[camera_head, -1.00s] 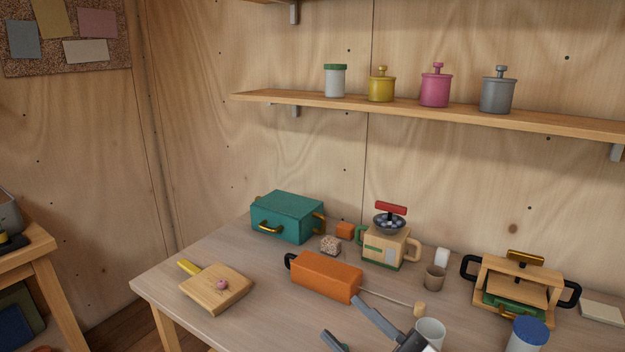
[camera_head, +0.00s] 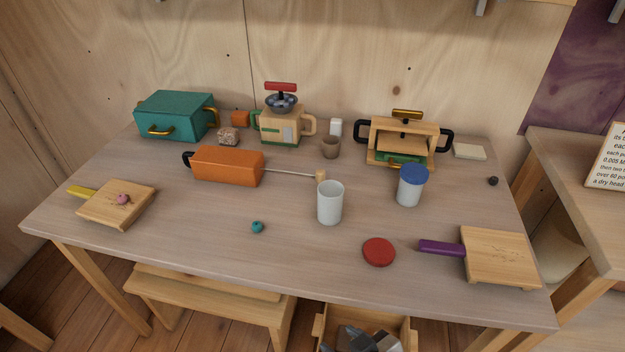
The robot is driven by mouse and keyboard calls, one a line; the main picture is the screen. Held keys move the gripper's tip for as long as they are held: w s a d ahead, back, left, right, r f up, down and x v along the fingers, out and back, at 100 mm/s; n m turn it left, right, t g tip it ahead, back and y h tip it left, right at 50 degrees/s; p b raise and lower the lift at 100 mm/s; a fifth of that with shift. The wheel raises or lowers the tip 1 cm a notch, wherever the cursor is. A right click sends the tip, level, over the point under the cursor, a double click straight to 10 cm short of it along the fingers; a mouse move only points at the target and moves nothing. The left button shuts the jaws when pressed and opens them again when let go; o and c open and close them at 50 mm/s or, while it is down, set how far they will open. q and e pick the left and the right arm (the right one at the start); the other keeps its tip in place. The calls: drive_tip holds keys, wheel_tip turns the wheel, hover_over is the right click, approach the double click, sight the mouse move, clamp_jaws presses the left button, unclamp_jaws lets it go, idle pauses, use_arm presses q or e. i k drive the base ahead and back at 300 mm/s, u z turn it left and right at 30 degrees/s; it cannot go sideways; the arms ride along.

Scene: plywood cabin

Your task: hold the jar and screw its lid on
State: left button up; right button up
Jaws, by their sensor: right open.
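The open, pale grey-white jar (camera_head: 330,204) stands upright near the middle of the table. A flat round red lid (camera_head: 379,252) lies on the tabletop in front and to the right of it, apart from it. My right gripper (camera_head: 362,342) shows only in part at the bottom edge, below the table's front edge; it is open, with nothing seen in it, and touches neither jar nor lid. My left gripper is out of view.
A second jar with a blue lid (camera_head: 409,185) stands to the right. An orange box (camera_head: 228,166) with a thin rod lies behind left. A teal ball (camera_head: 257,227) and a purple-handled board (camera_head: 500,257) lie near the front. The front middle of the table (camera_head: 310,262) is mostly clear.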

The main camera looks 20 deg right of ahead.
sight(330, 193)
drive_tip(key=z, duration=0.55)
drive_tip(key=k, duration=0.4)
drive_tip(key=z, duration=0.5)
drive_tip(key=i, duration=0.55)
drive_tip(key=u, duration=0.15)
drive_tip(key=k, duration=0.45)
drive_tip(key=u, duration=0.2)
